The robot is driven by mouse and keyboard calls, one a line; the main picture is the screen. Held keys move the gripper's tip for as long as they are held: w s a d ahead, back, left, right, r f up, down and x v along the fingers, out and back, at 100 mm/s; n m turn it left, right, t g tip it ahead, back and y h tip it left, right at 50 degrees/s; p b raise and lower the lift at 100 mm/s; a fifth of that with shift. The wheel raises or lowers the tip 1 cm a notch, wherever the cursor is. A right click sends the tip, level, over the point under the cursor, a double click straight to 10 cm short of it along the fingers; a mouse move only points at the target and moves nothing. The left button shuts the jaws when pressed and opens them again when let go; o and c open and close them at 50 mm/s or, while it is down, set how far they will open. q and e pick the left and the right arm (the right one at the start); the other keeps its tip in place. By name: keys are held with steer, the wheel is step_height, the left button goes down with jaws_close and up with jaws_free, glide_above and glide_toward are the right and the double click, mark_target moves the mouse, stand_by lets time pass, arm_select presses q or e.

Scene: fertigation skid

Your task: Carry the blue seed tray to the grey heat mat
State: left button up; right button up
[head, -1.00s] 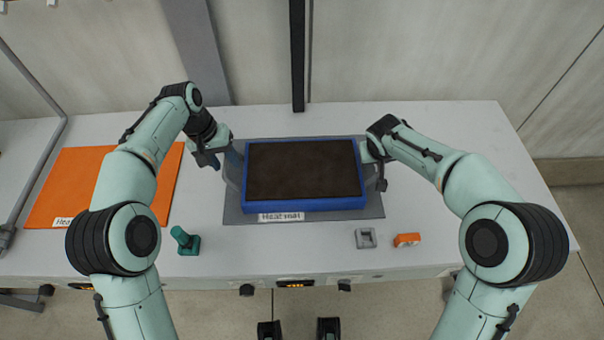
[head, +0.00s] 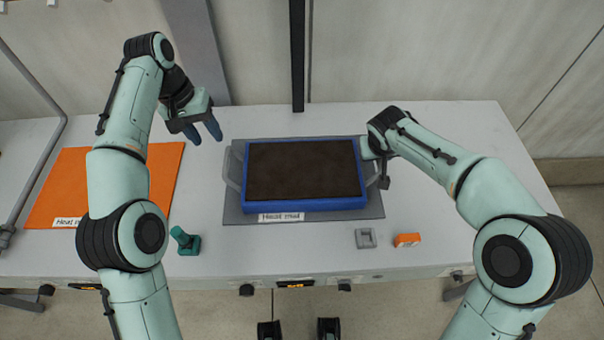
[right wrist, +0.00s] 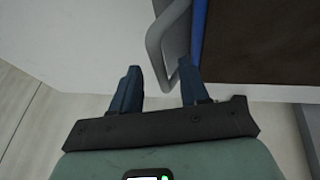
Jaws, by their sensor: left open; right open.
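The blue seed tray (head: 304,204), filled with dark soil, lies flat on the grey heat mat (head: 232,208), with grey mat showing around it. It has a grey handle on each side. My left gripper (head: 207,132) is open and empty, up and left of the tray, clear of its left handle (head: 231,170). My right gripper (head: 378,168) is at the tray's right side. In the right wrist view my right gripper (right wrist: 160,85) is open, its fingers on either side of the handle (right wrist: 160,40). Whether they touch it I cannot tell.
An orange mat (head: 50,190) with a label lies at the table's left. A teal object (head: 187,242) stands in front of it. A small grey block (head: 366,238) and an orange block (head: 407,240) sit near the front edge. The table's right side is clear.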

steer(key=v, duration=0.8)
steer(key=shift+f, duration=0.15)
